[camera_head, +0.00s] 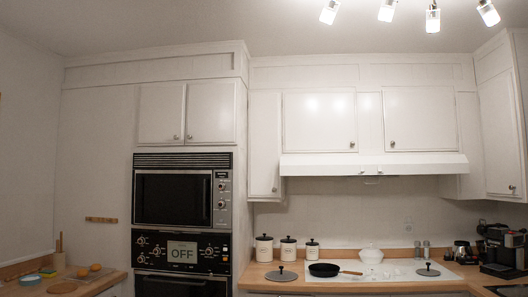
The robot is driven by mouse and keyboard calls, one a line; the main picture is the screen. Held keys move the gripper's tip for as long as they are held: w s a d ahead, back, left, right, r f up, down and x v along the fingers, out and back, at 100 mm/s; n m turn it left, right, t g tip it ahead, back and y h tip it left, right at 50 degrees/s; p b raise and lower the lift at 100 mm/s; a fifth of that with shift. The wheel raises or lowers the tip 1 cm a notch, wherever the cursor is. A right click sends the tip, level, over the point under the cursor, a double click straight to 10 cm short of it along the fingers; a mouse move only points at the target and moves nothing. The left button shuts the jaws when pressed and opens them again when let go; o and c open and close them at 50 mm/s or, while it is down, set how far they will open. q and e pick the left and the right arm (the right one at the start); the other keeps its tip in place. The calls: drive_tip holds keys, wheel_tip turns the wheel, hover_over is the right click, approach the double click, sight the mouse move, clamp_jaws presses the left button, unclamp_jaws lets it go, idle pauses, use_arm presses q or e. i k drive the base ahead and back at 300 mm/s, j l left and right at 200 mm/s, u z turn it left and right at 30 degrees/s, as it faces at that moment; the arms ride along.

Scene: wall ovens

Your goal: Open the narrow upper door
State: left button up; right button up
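Several white upper cabinet doors are in the head view, and all look shut. A tall narrow door (265,145) stands just right of the oven column, with a small knob (277,189) near its lower right corner. A shorter narrow panel (370,122) sits between the two wide doors (319,122) and (420,119) above the hood. I cannot tell for certain which one the task names. Two more doors (161,112) and (211,112) are above the ovens. Neither of my grippers is in view.
The microwave (172,199) and oven (182,253) fill the column at left. A white range hood (374,165) projects below the wide doors. Canisters (264,248), a black pan (324,269) and a coffee machine (503,248) stand on the counter. Space before the doors looks clear.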

sight(264, 180)
drive_tip(key=i+z, duration=0.1)
drive_tip(key=i, duration=0.45)
drive_tip(key=i+l+z, duration=0.15)
drive_tip(key=i, duration=0.4)
drive_tip(key=i+j+z, duration=0.1)
drive_tip(key=i, duration=0.45)
drive_tip(key=i+z, duration=0.15)
drive_tip(key=i, duration=0.4)
drive_tip(key=i+j+z, duration=0.1)
drive_tip(key=i, duration=0.45)
drive_tip(key=i+j+z, duration=0.1)
drive_tip(key=i+j, duration=0.2)
drive_tip(key=i, duration=0.25)
